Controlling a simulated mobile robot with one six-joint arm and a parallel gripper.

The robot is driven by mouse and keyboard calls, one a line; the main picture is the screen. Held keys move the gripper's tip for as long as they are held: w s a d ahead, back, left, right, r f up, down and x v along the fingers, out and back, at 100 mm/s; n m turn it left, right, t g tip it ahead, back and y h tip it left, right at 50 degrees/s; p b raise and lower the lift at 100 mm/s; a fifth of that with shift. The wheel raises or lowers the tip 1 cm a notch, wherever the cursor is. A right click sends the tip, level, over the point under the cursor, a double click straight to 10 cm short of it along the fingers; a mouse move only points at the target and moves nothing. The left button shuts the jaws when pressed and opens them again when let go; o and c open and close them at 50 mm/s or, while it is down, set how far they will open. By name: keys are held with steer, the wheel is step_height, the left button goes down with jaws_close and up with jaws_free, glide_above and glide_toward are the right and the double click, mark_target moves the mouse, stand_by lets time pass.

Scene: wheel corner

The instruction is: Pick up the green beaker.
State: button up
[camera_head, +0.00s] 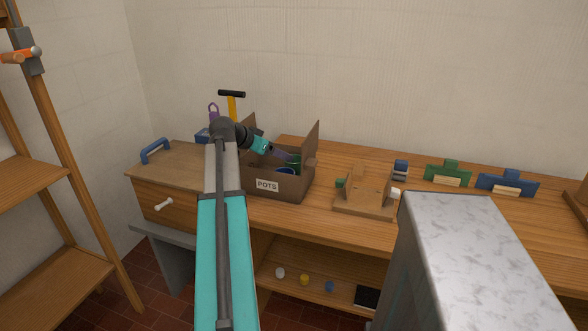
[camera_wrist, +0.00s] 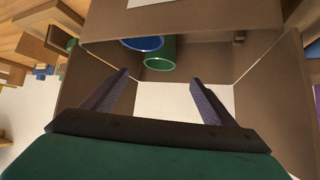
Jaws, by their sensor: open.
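The green beaker (camera_wrist: 160,56) stands inside a brown open box labelled POTS (camera_head: 289,189), beside a blue beaker (camera_wrist: 142,44). In the head view only part of the green beaker (camera_head: 295,161) shows above the near wall. My gripper (camera_wrist: 158,80) is open and empty, with its two fingers apart and pointing into the box. In the wrist view the green beaker lies just beyond the fingertips, between their lines and not touched. In the head view my gripper (camera_head: 283,155) is at the box opening, partly hidden by the box.
The box has raised flaps on its left and right sides. A small wooden stand (camera_head: 365,202) is to its right on the bench, with green (camera_head: 447,174) and blue (camera_head: 507,184) holders beyond. A yellow-handled tool (camera_head: 232,106) stands behind my arm.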

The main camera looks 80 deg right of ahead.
steer(key=shift+x, duration=2.75)
steer(key=shift+p+x, duration=0.65)
steer(key=shift+x, duration=1.95)
steer(key=shift+c, duration=0.4)
steer(key=c, duration=1.2)
steer(key=shift+r, duration=0.2)
step_height(320, 180, up, 18)
steer(key=shift+f+b, duration=0.15)
steer(key=shift+b, duration=0.35)
